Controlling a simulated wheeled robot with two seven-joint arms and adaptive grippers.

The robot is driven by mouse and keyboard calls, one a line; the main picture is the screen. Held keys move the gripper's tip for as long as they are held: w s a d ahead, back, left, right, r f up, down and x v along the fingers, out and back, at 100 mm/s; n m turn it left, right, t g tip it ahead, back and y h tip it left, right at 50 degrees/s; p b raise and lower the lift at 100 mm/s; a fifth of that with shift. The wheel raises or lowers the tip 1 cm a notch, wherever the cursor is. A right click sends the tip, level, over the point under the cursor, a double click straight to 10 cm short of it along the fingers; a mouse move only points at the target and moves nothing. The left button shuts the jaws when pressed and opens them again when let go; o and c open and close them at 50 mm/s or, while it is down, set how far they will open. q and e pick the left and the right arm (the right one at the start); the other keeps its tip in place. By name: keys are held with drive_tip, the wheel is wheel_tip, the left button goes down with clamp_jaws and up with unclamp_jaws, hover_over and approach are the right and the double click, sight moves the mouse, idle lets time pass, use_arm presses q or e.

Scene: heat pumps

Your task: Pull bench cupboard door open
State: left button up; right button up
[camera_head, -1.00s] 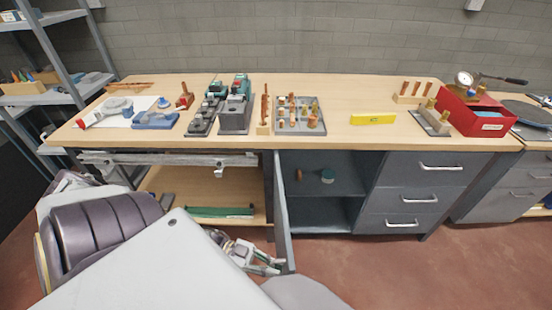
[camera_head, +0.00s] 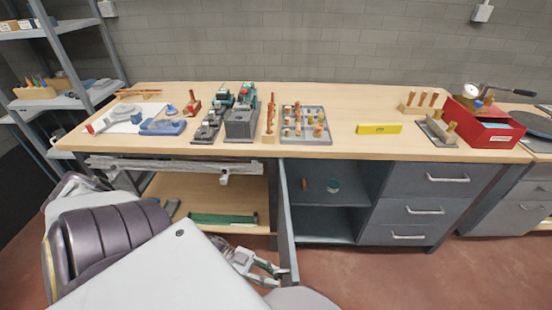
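The bench cupboard door (camera_head: 286,215) is grey and stands swung out, seen nearly edge-on. Behind it the cupboard interior (camera_head: 345,190) shows a shelf with a small teal and white round item (camera_head: 333,186) on it. My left gripper (camera_head: 276,274) is at the lower left side of the door, close to its outer edge. Its fingers look spread apart, with the tips near or touching the door; whether they grip anything is hidden. No door handle shows. My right gripper is not seen.
The workbench top (camera_head: 370,100) carries pumps, fittings, a yellow spirit level (camera_head: 379,128) and a red box (camera_head: 484,122). Grey drawers (camera_head: 425,209) stand right of the cupboard. An open lower shelf (camera_head: 228,195) lies left. Red floor (camera_head: 450,275) is clear at front right.

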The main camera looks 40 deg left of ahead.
use_arm(q)
drive_tip(key=v, duration=1.1)
drive_tip(key=shift+d, duration=0.1)
idle(0.5)
